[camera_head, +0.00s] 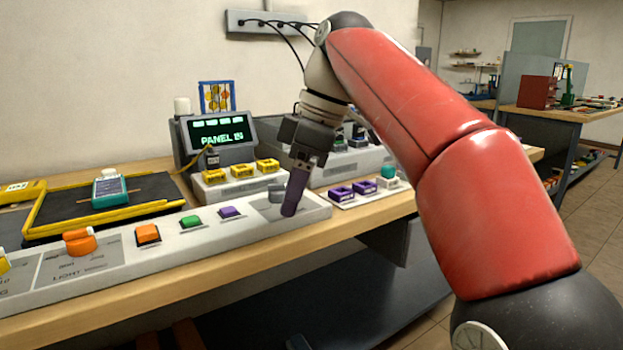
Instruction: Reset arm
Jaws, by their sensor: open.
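My arm, with red links, reaches in from the lower right and bends down at the wrist over the workbench. My gripper (292,207) points down at the right end of the long control panel (190,258), next to a grey knob (276,193). It is open. One dark finger shows clearly; the other is mostly hidden. I see nothing held, and I cannot tell whether the fingertip touches the panel. The panel also bears a purple button (230,212), a green button (190,222), an orange button (147,234) and an orange knob (79,242).
A screen reading PANEL (218,133) stands behind the panel, beside yellow blocks (242,171). Purple blocks (341,193) lie on a pale strip to the right. A teal meter (110,190) sits on a yellow-edged black mat (60,222). Black cables hang from a wall strip (265,23).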

